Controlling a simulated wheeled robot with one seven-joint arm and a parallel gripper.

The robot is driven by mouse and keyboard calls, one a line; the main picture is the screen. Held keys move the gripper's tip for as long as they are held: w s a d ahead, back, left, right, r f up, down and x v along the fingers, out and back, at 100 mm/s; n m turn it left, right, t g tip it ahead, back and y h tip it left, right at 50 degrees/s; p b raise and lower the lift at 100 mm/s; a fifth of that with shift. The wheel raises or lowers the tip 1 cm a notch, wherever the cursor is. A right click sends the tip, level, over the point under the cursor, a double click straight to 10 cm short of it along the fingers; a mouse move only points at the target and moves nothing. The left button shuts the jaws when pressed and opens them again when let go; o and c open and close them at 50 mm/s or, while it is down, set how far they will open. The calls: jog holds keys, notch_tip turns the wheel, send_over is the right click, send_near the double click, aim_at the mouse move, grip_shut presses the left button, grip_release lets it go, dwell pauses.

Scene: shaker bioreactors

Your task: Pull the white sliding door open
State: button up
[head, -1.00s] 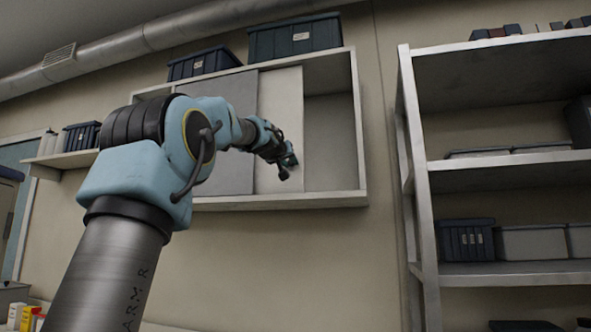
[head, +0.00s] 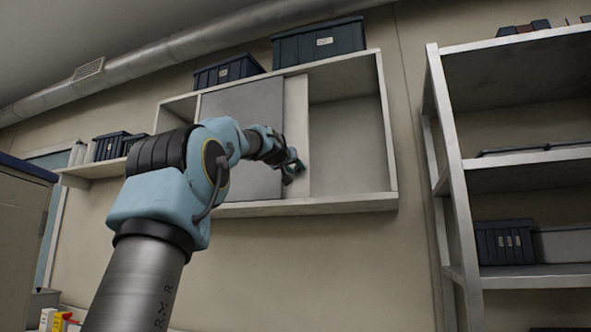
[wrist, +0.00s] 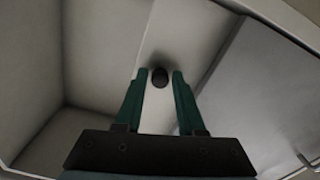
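The white sliding door (head: 297,130) is in the wall cabinet, partly behind the grey door panel (head: 242,140); only a narrow upright strip of it shows. The cabinet is open to the right of it. My gripper (head: 293,168) is at the white door's face in the head view. In the wrist view the white door (wrist: 157,112) is a pale strip behind my gripper (wrist: 160,79), and its dark round knob (wrist: 160,78) sits between the two green fingertips. The fingers are closed in around the knob; firm contact on both sides is hard to make out.
The cabinet's frame (head: 388,130) surrounds an empty bay (head: 348,145). Dark bins (head: 318,43) stand on top. A metal shelf rack (head: 447,165) stands to the right, and a small wall shelf (head: 95,173) is at left.

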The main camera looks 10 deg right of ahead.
jog(key=b+v, duration=0.7)
jog(key=v, duration=0.3)
jog(key=shift+s, duration=0.4)
jog(key=shift+a, duration=0.1)
